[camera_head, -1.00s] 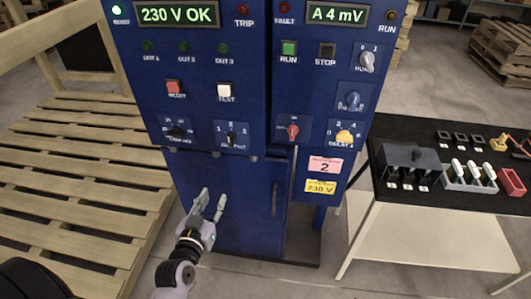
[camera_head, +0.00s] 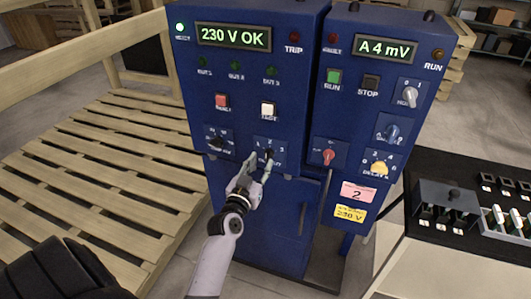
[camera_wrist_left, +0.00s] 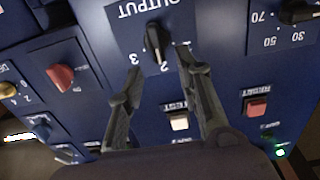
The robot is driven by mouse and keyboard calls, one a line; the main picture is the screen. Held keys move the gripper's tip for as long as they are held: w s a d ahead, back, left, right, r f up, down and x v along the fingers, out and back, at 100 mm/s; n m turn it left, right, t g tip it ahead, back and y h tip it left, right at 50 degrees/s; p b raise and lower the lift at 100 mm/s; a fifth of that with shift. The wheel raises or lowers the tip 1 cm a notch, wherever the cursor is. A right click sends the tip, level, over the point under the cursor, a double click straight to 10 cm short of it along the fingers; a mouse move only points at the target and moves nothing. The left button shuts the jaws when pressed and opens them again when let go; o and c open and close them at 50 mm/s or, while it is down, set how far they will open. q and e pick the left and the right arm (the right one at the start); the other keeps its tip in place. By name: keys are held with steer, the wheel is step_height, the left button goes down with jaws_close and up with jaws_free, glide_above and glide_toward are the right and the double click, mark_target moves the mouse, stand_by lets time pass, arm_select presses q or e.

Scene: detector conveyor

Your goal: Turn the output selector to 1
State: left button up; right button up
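The output selector is a black knob (camera_wrist_left: 155,40) on a blue plate (camera_wrist_left: 122,22) marked OUTPUT. In the left wrist view it appears upside down, and its white mark points down toward the 2. The 3 shows beside it; the 1 is hidden behind a finger. My left gripper (camera_wrist_left: 160,62) is open, one finger on each side of the knob, with gaps visible between fingers and knob. In the head view my left gripper (camera_head: 257,162) is at the output selector (camera_head: 268,156) and partly covers its plate. My right gripper is not in view.
The blue cabinet has other controls close by: a black knob (camera_head: 217,144) to the left, a red knob (camera_head: 328,157) to the right, and red (camera_head: 222,101) and white (camera_head: 268,109) buttons above. A black table (camera_head: 425,232) stands right, a wooden pallet (camera_head: 100,180) left.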

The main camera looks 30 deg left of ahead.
mark_target(266, 154)
arm_select(q)
steer(key=shift+x, duration=2.35)
jaws_close()
